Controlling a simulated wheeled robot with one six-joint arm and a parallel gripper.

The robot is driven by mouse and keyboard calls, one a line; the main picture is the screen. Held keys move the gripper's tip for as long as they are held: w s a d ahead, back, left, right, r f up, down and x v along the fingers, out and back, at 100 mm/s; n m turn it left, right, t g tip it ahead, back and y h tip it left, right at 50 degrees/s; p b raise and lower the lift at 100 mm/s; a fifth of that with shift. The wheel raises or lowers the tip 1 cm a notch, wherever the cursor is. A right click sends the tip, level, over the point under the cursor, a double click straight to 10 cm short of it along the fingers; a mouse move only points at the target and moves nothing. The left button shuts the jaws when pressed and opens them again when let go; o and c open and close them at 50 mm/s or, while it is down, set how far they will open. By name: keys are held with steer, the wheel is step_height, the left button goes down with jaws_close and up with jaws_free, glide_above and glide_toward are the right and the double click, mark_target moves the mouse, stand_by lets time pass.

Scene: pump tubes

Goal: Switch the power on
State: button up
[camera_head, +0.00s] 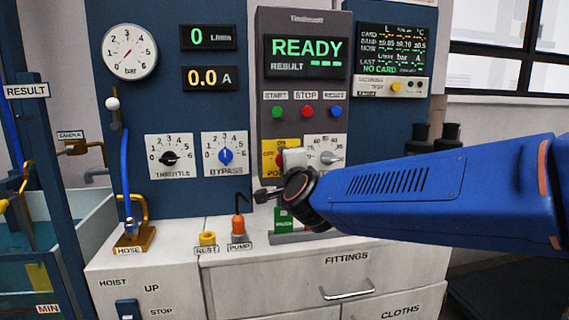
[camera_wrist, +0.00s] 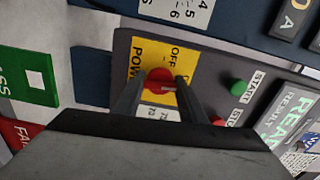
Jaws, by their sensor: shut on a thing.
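The power switch is a red knob (camera_wrist: 158,77) on a yellow plate (camera_wrist: 141,83) marked POWER and OFF. A pale mark on the knob points to the right in the wrist view; I cannot tell for sure which setting it stands at. My gripper (camera_wrist: 160,88) is shut on the knob, with one finger on each side. A finger covers part of the plate's lettering. In the head view the yellow plate (camera_head: 268,148) shows beside my gripper, which hides most of the knob. The control screen (camera_head: 306,56) reads READY, with dashes after RESULT.
START (camera_head: 275,110), STOP (camera_head: 307,111) and a blue button (camera_head: 335,111) sit above the switch. The throttle knob (camera_head: 170,158), bypass knob (camera_head: 225,155) and a grey dial (camera_head: 327,157) are nearby. The flow display (camera_head: 208,37) reads 0; the current display (camera_head: 209,78) reads 0.0.

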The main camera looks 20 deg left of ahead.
steer(key=shift+f+m, duration=0.1)
steer(key=shift+m, duration=0.4)
steer(key=o, duration=1.1)
steer(key=shift+c, duration=0.2)
steer(key=shift+s, duration=0.1)
steer(key=v, duration=1.7)
steer(key=shift+s, duration=0.15)
